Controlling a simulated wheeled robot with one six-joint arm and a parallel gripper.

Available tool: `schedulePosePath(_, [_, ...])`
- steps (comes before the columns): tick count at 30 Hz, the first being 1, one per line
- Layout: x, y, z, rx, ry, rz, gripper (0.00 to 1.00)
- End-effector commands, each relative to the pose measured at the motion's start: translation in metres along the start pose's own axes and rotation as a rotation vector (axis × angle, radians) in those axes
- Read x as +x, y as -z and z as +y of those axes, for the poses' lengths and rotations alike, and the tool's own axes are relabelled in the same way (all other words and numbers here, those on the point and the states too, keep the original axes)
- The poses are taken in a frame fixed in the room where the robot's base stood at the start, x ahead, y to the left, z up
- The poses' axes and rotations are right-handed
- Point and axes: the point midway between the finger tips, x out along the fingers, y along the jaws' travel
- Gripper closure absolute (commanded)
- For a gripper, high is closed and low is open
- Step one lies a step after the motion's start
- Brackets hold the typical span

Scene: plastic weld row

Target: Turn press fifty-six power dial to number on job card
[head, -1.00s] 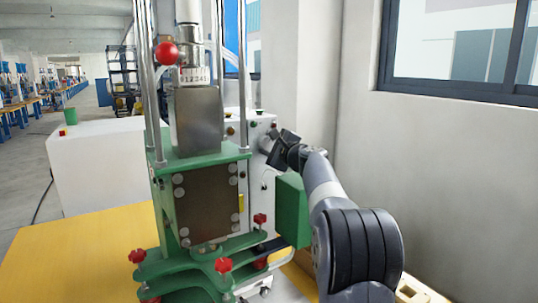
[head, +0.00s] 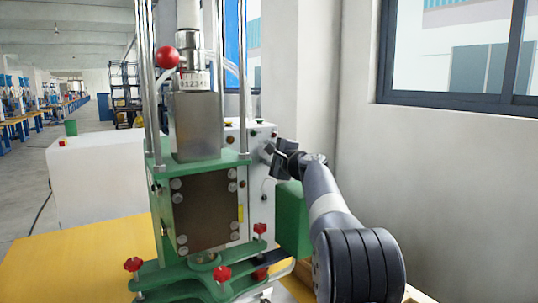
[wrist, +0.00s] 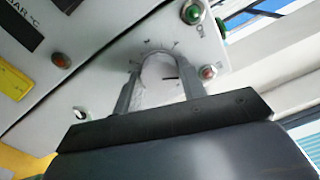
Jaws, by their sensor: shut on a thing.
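The press is a green frame (head: 245,160) with steel columns, and a white control box (head: 257,195) stands behind it. My gripper (head: 268,149) is at the upper right of this box's face. In the wrist view, the white panel (wrist: 105,75) fills much of the picture. My gripper (wrist: 160,78) is shut on the round power dial (wrist: 158,68), with one finger on each side. Tick marks fan out around the dial's top; their numbers are too small to read. The dial's lower part is hidden by the gripper body. I cannot make out a job card.
A green button (wrist: 192,13) and a red one (wrist: 208,72) sit right of the dial. An amber lamp (wrist: 61,60) and yellow label (wrist: 14,78) are at left. A green box (head: 292,215) stands below my arm. The wall and window (head: 455,60) are at right.

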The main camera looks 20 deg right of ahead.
Motion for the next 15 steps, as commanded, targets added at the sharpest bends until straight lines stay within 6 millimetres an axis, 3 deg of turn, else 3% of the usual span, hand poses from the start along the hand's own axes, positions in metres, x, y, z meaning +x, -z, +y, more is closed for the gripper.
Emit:
schedulePosePath(8, [0.0002, 0.0000, 0.0010, 0.001, -0.002, -0.001, 0.40])
schedulePosePath(15, [-0.0005, 0.0000, 0.0005, 0.001, -0.001, 0.000, 0.40])
